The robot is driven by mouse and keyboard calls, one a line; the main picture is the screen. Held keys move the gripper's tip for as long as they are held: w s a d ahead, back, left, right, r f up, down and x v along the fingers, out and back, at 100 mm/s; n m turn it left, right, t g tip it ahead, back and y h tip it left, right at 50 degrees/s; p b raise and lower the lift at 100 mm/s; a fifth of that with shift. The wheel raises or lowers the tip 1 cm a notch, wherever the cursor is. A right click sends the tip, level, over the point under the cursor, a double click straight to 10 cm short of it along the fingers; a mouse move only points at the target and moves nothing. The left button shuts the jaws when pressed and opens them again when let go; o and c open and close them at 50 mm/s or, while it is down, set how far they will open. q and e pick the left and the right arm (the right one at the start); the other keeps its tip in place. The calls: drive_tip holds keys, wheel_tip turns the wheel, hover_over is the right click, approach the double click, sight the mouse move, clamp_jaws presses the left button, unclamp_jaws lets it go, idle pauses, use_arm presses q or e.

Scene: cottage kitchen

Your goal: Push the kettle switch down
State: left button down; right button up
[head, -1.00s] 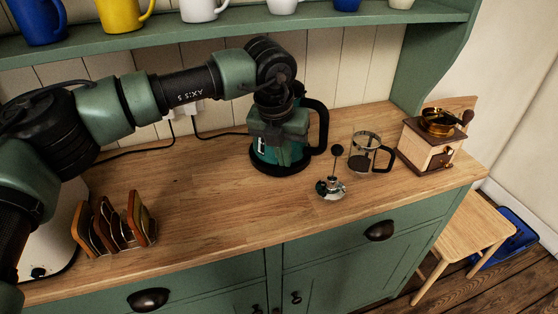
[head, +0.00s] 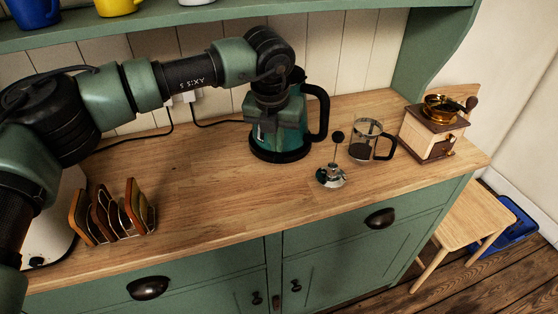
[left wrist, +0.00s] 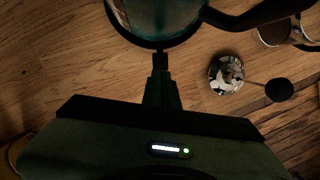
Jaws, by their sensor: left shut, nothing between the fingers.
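The kettle (head: 292,140) is a teal, translucent jug with a black base and a black handle on its right, standing upright on the wooden worktop. My left gripper (head: 268,132) is in front of it and covers much of its body. In the left wrist view the kettle (left wrist: 160,15) is at the top edge, and the shut, empty fingers of my left gripper (left wrist: 160,62) point at its base. I cannot tell whether they touch it. The kettle switch cannot be made out in either view. My right gripper is not in view.
A cafetière plunger (head: 331,177) and a glass cafetière (head: 362,148) stand right of the kettle, with a wooden coffee grinder (head: 432,132) beyond. A toast rack (head: 112,212) is at the left. The worktop (head: 205,180) between rack and kettle is clear. A green shelf (head: 330,10) hangs above.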

sight(278, 162)
use_arm(q)
drive_tip(key=shift+b+x, duration=0.4)
drive_tip(key=shift+x, duration=1.65)
drive_tip(key=shift+f, duration=0.1)
drive_tip(key=shift+f+b, duration=0.7)
drive_tip(key=shift+b, duration=0.05)
drive_tip(key=s, duration=0.1)
drive_tip(key=b, duration=0.1)
drive_tip(key=s, duration=0.1)
drive_tip(key=shift+s+a+r+b, duration=0.3)
drive_tip(key=shift+s+a+r, duration=0.05)
drive_tip(key=shift+r, duration=0.05)
drive_tip(key=shift+s+r, duration=0.1)
drive_tip(key=shift+s, duration=0.05)
drive_tip(key=shift+r, duration=0.1)
